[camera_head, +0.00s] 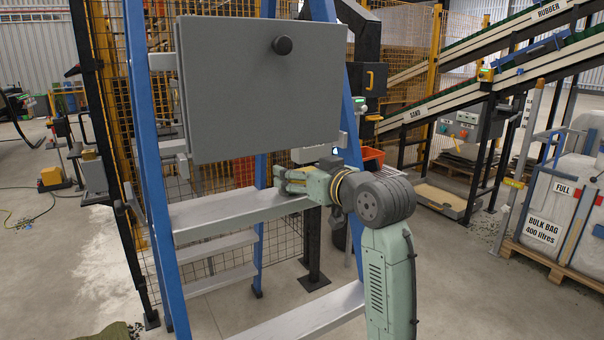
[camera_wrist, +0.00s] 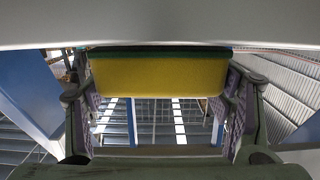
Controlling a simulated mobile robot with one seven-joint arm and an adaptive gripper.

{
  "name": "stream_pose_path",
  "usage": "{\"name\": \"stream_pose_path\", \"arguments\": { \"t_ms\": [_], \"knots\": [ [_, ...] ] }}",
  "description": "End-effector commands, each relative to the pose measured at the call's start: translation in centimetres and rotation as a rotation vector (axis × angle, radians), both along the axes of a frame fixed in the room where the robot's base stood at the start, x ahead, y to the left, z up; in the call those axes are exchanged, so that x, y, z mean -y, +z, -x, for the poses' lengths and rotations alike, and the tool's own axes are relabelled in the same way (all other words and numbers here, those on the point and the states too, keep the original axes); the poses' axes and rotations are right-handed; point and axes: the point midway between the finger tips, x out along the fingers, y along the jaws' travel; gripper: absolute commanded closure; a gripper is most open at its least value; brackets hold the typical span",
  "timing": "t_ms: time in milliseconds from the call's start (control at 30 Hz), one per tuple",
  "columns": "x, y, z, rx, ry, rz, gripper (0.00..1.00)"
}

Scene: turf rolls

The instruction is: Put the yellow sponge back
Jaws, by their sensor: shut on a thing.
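The yellow sponge (camera_wrist: 160,76), with a dark green layer along its top edge, sits between the two fingers of my gripper in the wrist view. My gripper (camera_head: 283,180) is shut on it, one finger at each end. In the head view my gripper points left, just above a grey step of the blue ladder (camera_head: 149,170) and below the large grey panel (camera_head: 260,88) with a black knob. I cannot make out the sponge in the head view. A pale grey surface (camera_wrist: 160,22) fills the top of the wrist view, close above the sponge.
The ladder's blue rails and lower steps (camera_head: 215,262) stand close around my arm. Yellow mesh fencing (camera_head: 225,175) is behind. An orange bin (camera_head: 372,158) is beyond my wrist. A bulk bag (camera_head: 552,205) on a pallet stands at right. The floor between is mostly clear.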

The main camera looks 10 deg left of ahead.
Motion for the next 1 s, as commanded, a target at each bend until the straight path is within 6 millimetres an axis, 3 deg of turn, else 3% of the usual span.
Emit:
{"name": "stream_pose_path", "arguments": {
  "t_ms": [133,167,433,833,1000],
  "knots": [
    [0.0,-0.5,0.0,-0.001,0.0,-0.001,0.53],
    [0.0,-0.4,0.0,-0.001,0.0,-0.001,0.24],
    [0.0,-0.4,0.0,-0.001,0.0,0.0,0.06],
    [0.1,0.2,0.0,0.0,-0.001,0.0,0.06],
    [2.0,0.0,1.9,0.003,-0.004,0.0,0.06]
  ]
}}
